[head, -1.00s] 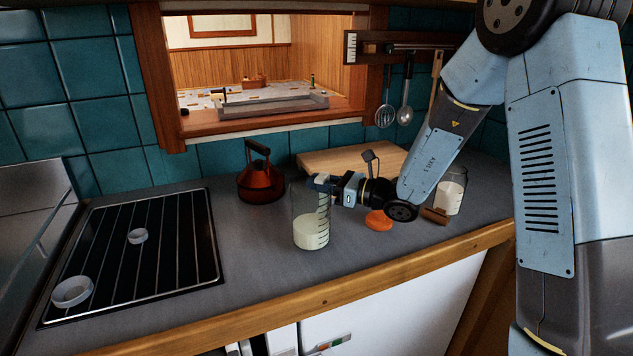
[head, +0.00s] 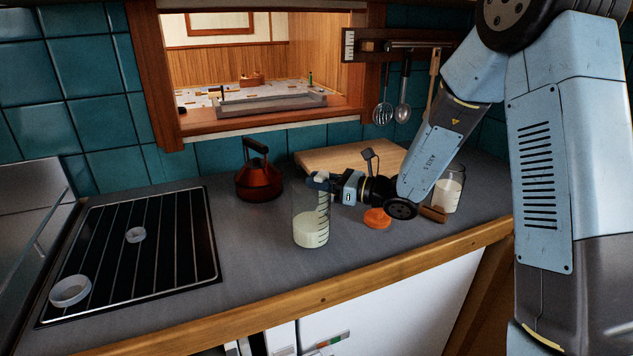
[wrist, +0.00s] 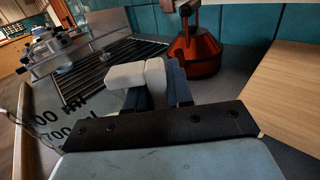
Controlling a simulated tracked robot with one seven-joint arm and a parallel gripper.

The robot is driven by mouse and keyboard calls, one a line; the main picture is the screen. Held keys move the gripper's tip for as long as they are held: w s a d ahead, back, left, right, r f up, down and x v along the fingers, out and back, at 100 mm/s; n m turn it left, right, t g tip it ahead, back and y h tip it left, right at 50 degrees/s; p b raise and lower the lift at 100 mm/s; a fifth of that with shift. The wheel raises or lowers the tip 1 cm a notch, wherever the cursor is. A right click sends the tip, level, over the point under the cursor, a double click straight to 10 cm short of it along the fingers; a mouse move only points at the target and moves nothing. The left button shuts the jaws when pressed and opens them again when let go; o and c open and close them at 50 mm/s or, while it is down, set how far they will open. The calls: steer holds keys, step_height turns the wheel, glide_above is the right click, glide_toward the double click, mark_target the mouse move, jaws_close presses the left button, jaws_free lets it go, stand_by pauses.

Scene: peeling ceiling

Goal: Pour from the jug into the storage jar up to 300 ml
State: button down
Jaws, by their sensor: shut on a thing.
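A tall clear vessel with dark graduation marks (head: 311,220), which I take to be the jug, is upright and holds pale liquid in its lower part. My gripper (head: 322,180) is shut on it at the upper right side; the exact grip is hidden. A second clear vessel with whitish contents (head: 448,188), likely the storage jar, stands at the right behind my arm. I cannot tell whether the held vessel touches the counter.
An orange disc (head: 377,218) and a small brown block (head: 433,214) lie near the right vessel. A red-brown kettle (head: 259,182) and wooden board (head: 330,158) are behind. A black hob (head: 170,240) with two white rings is left. The front counter is clear.

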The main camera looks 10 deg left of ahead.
steer(key=shift+f, duration=0.55)
steer(key=c, duration=0.9)
jaws_free()
steer(key=shift+d, duration=0.1)
steer(key=shift+s+d, duration=0.1)
steer(key=shift+d, duration=0.55)
steer(key=shift+a, duration=0.8)
steer(key=shift+w, duration=0.25)
